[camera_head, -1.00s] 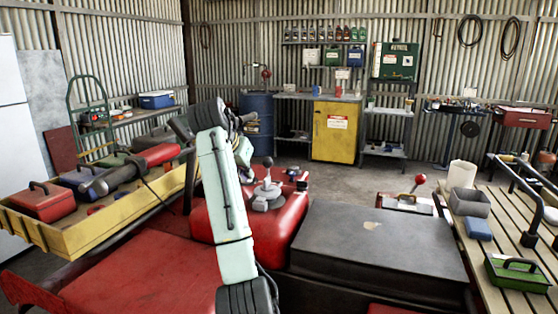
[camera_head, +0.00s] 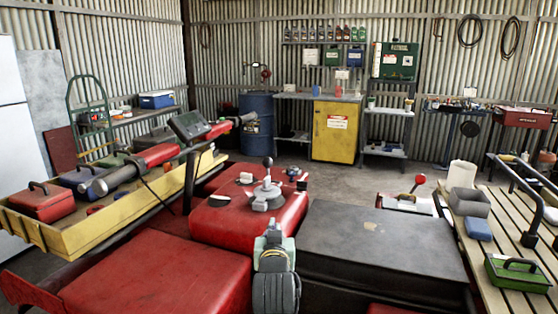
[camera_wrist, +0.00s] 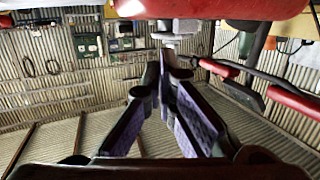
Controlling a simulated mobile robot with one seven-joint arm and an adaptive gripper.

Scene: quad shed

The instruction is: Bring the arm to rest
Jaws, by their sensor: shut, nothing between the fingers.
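My arm (camera_head: 275,262) shows low in the head view, at the bottom centre, folded down between the red bodywork and the black box. Only a short pale green and black part of it is visible there. My gripper is not clear in the head view. In the wrist view my gripper (camera_wrist: 172,75) has its dark fingers brought together at the tips, with nothing seen between them. A red rounded surface (camera_wrist: 230,8) fills the top of the wrist view, close above the fingers.
The red quad tank (camera_head: 235,215) with a grey knob mount (camera_head: 267,194) lies just behind my arm. A black box (camera_head: 375,243) is to the right. A yellow rack (camera_head: 60,243) with toolboxes is at left. A slatted bench (camera_head: 498,262) is at far right.

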